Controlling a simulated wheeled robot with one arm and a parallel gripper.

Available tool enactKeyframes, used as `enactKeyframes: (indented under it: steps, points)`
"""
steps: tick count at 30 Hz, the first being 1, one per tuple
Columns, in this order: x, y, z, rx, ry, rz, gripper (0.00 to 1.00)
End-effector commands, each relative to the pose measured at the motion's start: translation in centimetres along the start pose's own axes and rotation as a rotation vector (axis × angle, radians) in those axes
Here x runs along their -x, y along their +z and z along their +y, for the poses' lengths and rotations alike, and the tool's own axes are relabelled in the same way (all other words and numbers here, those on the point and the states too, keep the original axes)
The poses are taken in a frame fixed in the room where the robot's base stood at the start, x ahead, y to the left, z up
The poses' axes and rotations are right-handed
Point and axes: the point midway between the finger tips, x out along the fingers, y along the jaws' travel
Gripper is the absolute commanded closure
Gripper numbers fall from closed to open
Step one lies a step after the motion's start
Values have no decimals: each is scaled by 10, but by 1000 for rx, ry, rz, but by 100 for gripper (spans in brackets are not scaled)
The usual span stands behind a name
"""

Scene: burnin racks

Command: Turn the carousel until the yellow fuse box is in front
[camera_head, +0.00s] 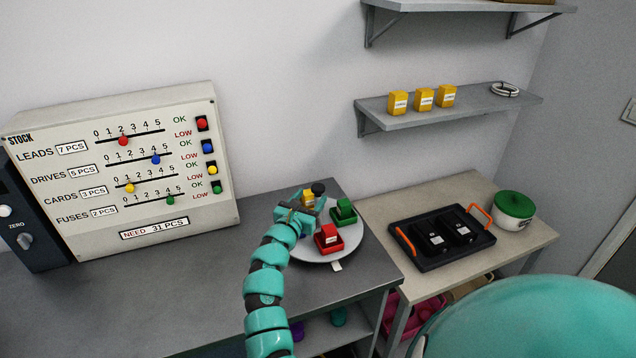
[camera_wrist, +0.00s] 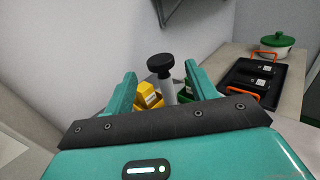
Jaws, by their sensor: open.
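The carousel (camera_head: 347,245) is a pale round disc on the grey bench. It carries a red box (camera_head: 328,239) at the front, a green box (camera_head: 344,211) at the right and a yellow fuse box (camera_head: 308,198) at the back left, partly hidden by my gripper. A black-topped knob (camera_head: 318,187) on a post stands near the yellow box. A small white tag (camera_head: 336,267) sits at the disc's front edge. My gripper (camera_head: 302,208) is open over the disc's left side. In the wrist view the knob (camera_wrist: 160,65) shows between the open fingers, with no grip visible.
A stock panel (camera_head: 120,165) stands at the left. A black tray (camera_head: 440,240) and a white pot with green lid (camera_head: 514,207) are on the right table. Shelves hang above; the lower shelf (camera_head: 380,115) holds yellow boxes (camera_head: 424,99).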

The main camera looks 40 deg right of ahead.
Motion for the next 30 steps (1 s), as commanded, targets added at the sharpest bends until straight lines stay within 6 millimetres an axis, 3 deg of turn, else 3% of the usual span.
enactKeyframes:
  steps: [6, 10, 24, 30]
  points:
    - [-38, 3, -1, 4, -1, 0, 44]
    - [-51, 1, 1, 3, 2, 0, 44]
    - [-62, -2, 0, 1, 0, 2, 44]
    - [-62, -2, 0, 1, 0, 2, 83]
